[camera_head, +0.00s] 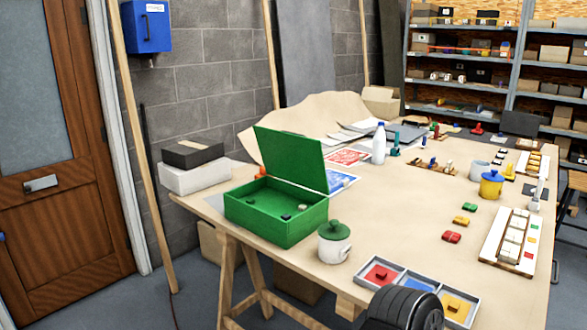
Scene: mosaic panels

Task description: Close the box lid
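The green box (276,224) stands on the left part of the wooden table. Its green lid (290,157) is open and stands up steeply from the box's back edge. A few small dark and pale pieces lie inside the box. Neither of my grippers can be made out in the head view. A black rounded part, which looks like one of my arm links, shows at the bottom edge, in front of the table and apart from the box.
A white pot with a green lid (334,248) stands close to the box's right front. A tray of coloured tiles (410,283) lies at the front edge. A white bottle (379,144) stands behind. Stacked boxes (194,177) sit left. The table's middle is clear.

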